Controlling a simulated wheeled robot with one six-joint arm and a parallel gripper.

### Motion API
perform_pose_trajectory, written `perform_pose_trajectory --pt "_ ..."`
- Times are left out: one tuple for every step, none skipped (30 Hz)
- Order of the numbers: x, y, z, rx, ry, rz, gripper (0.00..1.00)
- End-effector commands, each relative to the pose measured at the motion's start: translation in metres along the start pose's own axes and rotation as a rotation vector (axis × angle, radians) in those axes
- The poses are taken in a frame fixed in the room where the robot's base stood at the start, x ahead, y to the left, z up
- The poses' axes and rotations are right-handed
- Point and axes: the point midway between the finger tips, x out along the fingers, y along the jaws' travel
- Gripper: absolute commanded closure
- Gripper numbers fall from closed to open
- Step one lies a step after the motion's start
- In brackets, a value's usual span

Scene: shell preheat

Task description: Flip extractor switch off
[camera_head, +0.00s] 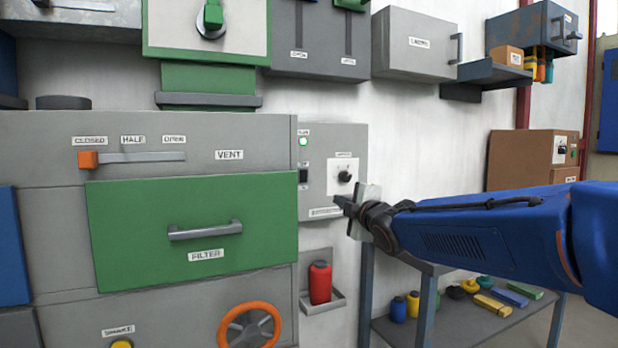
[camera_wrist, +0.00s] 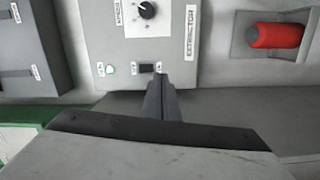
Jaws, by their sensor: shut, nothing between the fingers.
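The grey extractor panel (camera_head: 320,150) is on the wall right of the green-fronted cabinet. It carries a small black switch (camera_head: 303,176), a lit green lamp (camera_head: 304,141) above it and a black knob (camera_head: 345,176) to its right. In the wrist view the panel appears turned sideways, with the switch (camera_wrist: 147,67), the lamp (camera_wrist: 110,69) and the EXTRACTOR label (camera_wrist: 191,32). My gripper (camera_head: 342,203) is shut and empty in front of the panel's lower right. In the wrist view its fingertips (camera_wrist: 158,80) appear just beside the switch; contact cannot be told. The switch's position is too small to read.
The cabinet's green FILTER drawer (camera_head: 130,235) with its handle and an orange wheel (camera_head: 249,328) are at the left. A red canister (camera_head: 320,283) sits in a wall holder below the panel. A table (camera_head: 470,325) with small bottles stands under my arm.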

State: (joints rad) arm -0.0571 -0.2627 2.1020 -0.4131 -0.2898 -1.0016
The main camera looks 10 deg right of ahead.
Motion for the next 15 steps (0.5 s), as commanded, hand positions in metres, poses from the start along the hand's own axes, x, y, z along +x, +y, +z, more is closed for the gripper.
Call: perform_pose_trajectory --pt "0.01 0.006 -0.006 -0.039 0.024 0.025 1.0" --pt "0.014 0.01 -0.009 -0.062 0.038 0.042 1.0" --pt "0.019 0.015 -0.014 -0.09 0.054 0.061 1.0" --pt "0.022 0.018 -0.016 -0.108 0.064 0.074 1.0" --pt "0.025 0.02 -0.018 -0.123 0.072 0.083 1.0" --pt "0.028 0.023 -0.021 -0.138 0.082 0.096 1.0" --pt "0.029 0.025 -0.023 -0.149 0.087 0.103 1.0" --pt "0.03 0.026 -0.024 -0.156 0.091 0.108 1.0" --pt "0.031 0.028 -0.025 -0.163 0.095 0.114 1.0" --pt "0.032 0.028 -0.026 -0.166 0.097 0.117 1.0" --pt "0.032 0.029 -0.026 -0.168 0.098 0.118 1.0" --pt "0.032 0.029 -0.026 -0.169 0.099 0.119 1.0" --pt "0.032 0.029 -0.026 -0.169 0.099 0.119 1.0" --pt "0.032 0.029 -0.026 -0.169 0.098 0.119 1.0" --pt "0.032 0.029 -0.026 -0.168 0.098 0.118 1.0"
